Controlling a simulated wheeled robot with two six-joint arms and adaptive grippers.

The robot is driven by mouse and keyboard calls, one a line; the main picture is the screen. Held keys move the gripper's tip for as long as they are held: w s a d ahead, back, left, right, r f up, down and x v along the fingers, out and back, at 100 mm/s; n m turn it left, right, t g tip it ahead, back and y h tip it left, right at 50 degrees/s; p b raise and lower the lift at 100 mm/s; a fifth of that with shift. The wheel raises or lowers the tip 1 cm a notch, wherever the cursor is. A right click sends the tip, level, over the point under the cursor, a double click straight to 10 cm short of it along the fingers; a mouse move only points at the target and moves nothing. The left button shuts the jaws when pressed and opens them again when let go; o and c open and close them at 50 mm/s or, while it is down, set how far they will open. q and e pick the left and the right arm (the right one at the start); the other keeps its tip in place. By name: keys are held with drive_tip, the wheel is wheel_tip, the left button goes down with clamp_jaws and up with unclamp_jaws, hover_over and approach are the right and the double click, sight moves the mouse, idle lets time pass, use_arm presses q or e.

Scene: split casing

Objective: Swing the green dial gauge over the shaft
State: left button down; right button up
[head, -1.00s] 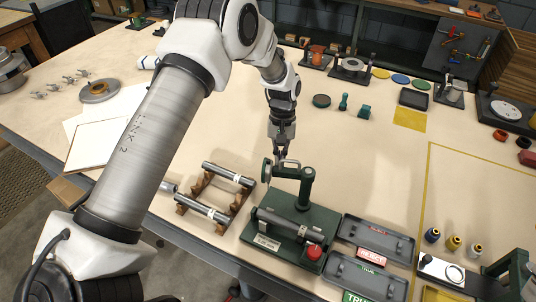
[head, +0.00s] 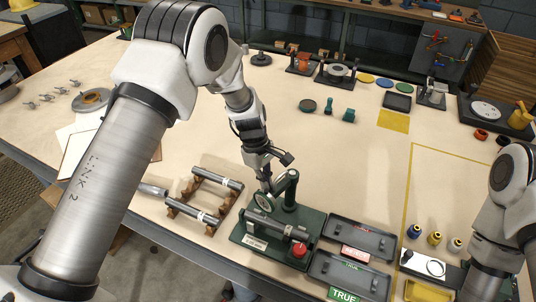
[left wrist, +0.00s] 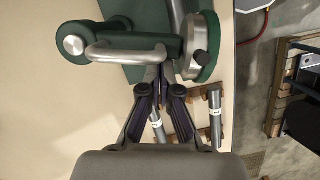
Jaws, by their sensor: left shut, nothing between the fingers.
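The green dial gauge (head: 264,202) hangs on a green swing arm (head: 287,183) from the post of a green stand (head: 243,236). The grey shaft (head: 268,226) lies across the stand. In the head view the dial is just behind the shaft's left half; I cannot tell whether it is directly above. In the left wrist view the dial (left wrist: 203,47) is at the right end of the arm, beside a curved metal handle (left wrist: 125,51). My left gripper (head: 266,187) is shut and empty, its fingertips (left wrist: 163,70) close by the handle and dial; contact is unclear.
A black TRUE tray (head: 345,272) and REJECT tray (head: 360,238) sit right of the stand. Shafts rest on a wooden rack (head: 190,190) to the left. My right arm comes in at the right edge, its gripper out of sight.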

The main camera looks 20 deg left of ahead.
use_arm(q)
drive_tip(key=shift+s+d+n+p, duration=0.3)
drive_tip(key=shift+s+d+n, duration=0.45)
drive_tip(key=shift+d+n, duration=0.3)
use_arm(e)
drive_tip(key=shift+s+d+r, duration=0.3)
drive_tip(key=shift+d+r, duration=0.1)
drive_tip(key=shift+d, duration=0.05)
drive_tip(key=shift+r, duration=0.1)
